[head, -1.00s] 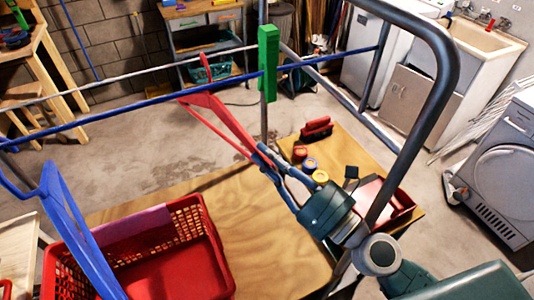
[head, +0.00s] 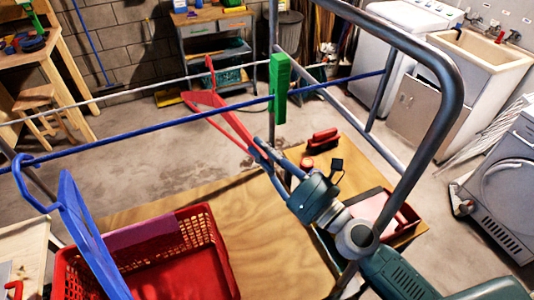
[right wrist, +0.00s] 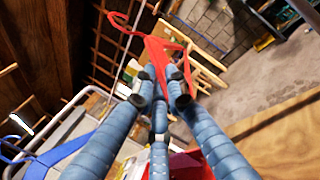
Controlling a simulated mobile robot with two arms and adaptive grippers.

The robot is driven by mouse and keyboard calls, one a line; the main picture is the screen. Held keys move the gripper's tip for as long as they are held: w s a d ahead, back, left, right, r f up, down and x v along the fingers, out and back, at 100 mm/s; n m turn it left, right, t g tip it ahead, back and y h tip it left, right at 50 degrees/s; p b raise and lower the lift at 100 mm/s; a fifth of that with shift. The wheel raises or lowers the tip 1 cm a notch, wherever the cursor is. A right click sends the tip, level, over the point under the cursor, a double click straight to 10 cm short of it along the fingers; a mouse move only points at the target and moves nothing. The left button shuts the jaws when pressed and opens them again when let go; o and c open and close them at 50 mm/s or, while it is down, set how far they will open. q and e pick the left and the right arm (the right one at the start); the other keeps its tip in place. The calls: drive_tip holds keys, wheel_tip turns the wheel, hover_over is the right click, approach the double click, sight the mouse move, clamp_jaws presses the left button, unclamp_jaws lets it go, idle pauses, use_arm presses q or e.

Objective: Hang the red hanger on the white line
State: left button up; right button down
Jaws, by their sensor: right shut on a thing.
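The red hanger (head: 204,98) is held up at the rack, its hook pointing upward. My right gripper (head: 262,153) is shut on the hanger's near end. The hook rises above the white line (head: 130,91) in the head view; I cannot tell whether they touch. In the right wrist view the red hanger (right wrist: 168,52) extends beyond the fingers (right wrist: 163,85), its hook curving left. My left gripper is not in view.
A blue line (head: 150,124) runs in front of the white line. A green clip (head: 280,88) sits on the blue line. A blue hanger (head: 82,230) hangs at the left. A red basket (head: 205,245) stands on the wooden table (head: 265,225) below.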

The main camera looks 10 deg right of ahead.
drive_tip(key=shift+w+a+f+b, duration=0.1)
drive_tip(key=shift+w+f+b, duration=0.3)
drive_tip(key=shift+f+b, duration=0.25)
drive_tip(key=shift+w+a+f+b, duration=0.1)
drive_tip(key=shift+w+f+b, duration=0.35)
drive_tip(key=shift+f, duration=0.25)
drive_tip(key=shift+w+f+b, duration=0.35)
drive_tip(key=shift+f+b, duration=0.3)
drive_tip(key=shift+f, duration=0.05)
drive_tip(key=c, duration=1.7)
unclamp_jaws()
drive_tip(key=v, duration=0.7)
drive_tip(key=shift+s+d, duration=0.1)
drive_tip(key=shift+s, duration=0.1)
